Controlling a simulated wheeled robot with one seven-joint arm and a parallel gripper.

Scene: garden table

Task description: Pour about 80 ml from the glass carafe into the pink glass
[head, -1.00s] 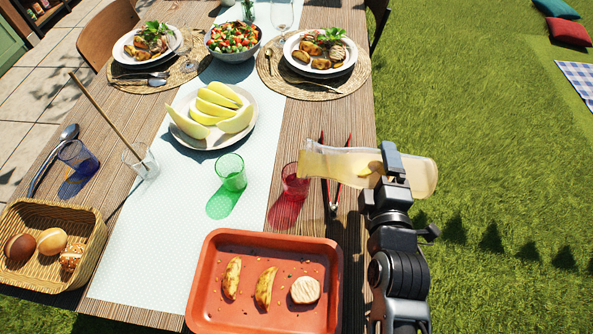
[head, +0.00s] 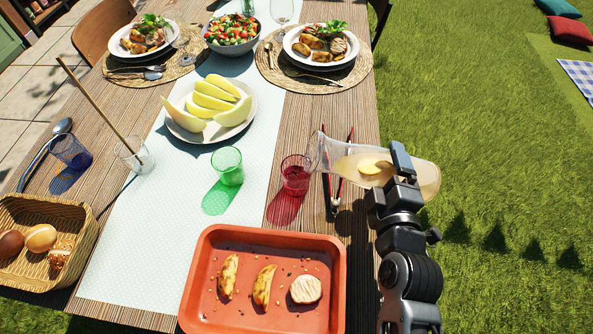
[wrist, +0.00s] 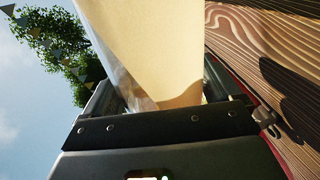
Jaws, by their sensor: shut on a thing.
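My gripper (head: 398,165) is shut on the glass carafe (head: 345,158), which holds pale yellow liquid with a fruit-like slice in it. The carafe lies tilted far over, nearly level, with its mouth to the left. Its neck near the mouth looks clear of liquid. The pink glass (head: 295,177) stands upright on the table, just left of and below the mouth in the head view. I see no stream between them, and its liquid level is hard to tell. The wrist view shows the carafe (wrist: 160,50) between the jaws.
Red-handled tongs (head: 334,190) lie under the carafe. A green glass (head: 228,168) stands left of the pink one. An orange tray (head: 210,310) with food is in front. A melon plate (head: 190,127) is behind. Lawn lies beyond the table's right edge.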

